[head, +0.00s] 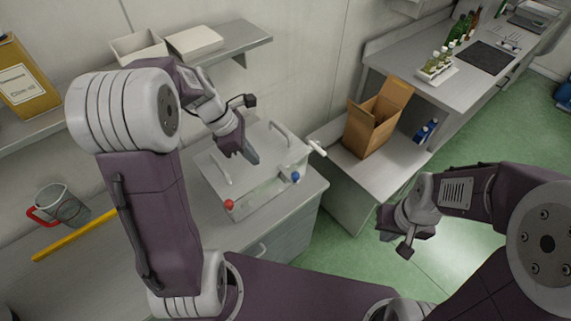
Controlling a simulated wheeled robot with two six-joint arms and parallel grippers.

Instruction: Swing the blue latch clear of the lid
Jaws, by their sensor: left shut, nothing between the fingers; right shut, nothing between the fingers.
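A pale metal box (265,192) stands on the counter, with a flat lid (225,160) that has a bar handle near each side. The blue latch (295,177) is a small blue-ended piece at the right of the box's front edge; whether it overlaps the lid is too small to tell. A red-ended piece (229,204) sits at the front left corner. My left gripper (252,157) is shut and empty, pointing down over the middle of the lid, left of and behind the blue latch. My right gripper (385,222) is shut, away to the right over the floor; its fingertips are barely visible.
A white tap (317,148) sticks out from the box's right side. An open cardboard box (372,128) stands on a lower bench to the right. A jug with a red handle (62,207) and a yellow bar (75,235) are at the left. A wall shelf (232,44) is behind.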

